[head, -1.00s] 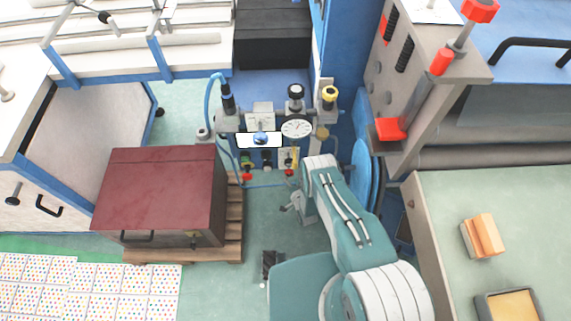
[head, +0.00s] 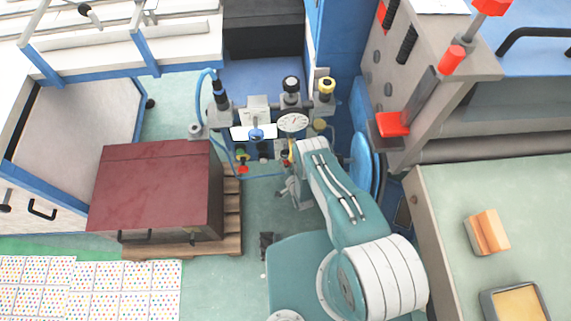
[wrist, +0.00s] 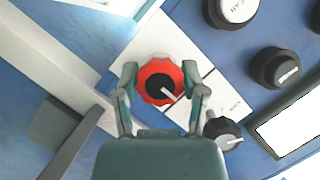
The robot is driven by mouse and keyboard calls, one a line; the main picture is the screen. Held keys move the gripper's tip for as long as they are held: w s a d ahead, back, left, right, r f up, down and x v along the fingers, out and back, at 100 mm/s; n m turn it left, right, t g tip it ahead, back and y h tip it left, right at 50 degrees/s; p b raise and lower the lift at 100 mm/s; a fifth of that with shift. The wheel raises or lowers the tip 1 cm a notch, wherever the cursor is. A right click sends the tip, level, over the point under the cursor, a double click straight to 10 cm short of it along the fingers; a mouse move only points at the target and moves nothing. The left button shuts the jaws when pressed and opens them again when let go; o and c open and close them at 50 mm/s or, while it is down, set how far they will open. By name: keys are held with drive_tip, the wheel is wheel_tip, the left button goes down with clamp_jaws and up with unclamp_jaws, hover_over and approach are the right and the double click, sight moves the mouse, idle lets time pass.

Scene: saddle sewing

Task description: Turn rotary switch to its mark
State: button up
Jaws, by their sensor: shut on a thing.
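A red rotary knob (wrist: 160,82) with a black centre and a white pointer line shows in the wrist view, on a white plate of the blue panel. The pointer slants down and to the right. My gripper (wrist: 160,72) is shut on the red knob, one finger on its left side and one on its right. Markings on the plate (wrist: 228,92) are too small to read. In the head view my forearm reaches toward the control panel, and the gripped knob cannot be made out there.
A black knob with a pointer (wrist: 225,132) sits close to my right finger. Another black button (wrist: 275,68) and a white screen (wrist: 290,125) lie further right.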

drive_tip(key=n+h, duration=0.1)
drive_tip(key=n, duration=0.2)
drive_tip(key=shift+g+h, duration=0.3)
drive_tip(key=shift+h, duration=0.1)
drive_tip(key=shift+w+n+h, duration=0.1)
drive_tip(key=shift+n+h, duration=1)
drive_tip(key=shift+n, duration=0.4)
drive_tip(key=o, duration=1.1)
drive_tip(key=shift+o, duration=0.2)
drive_tip(key=v, duration=1.2)
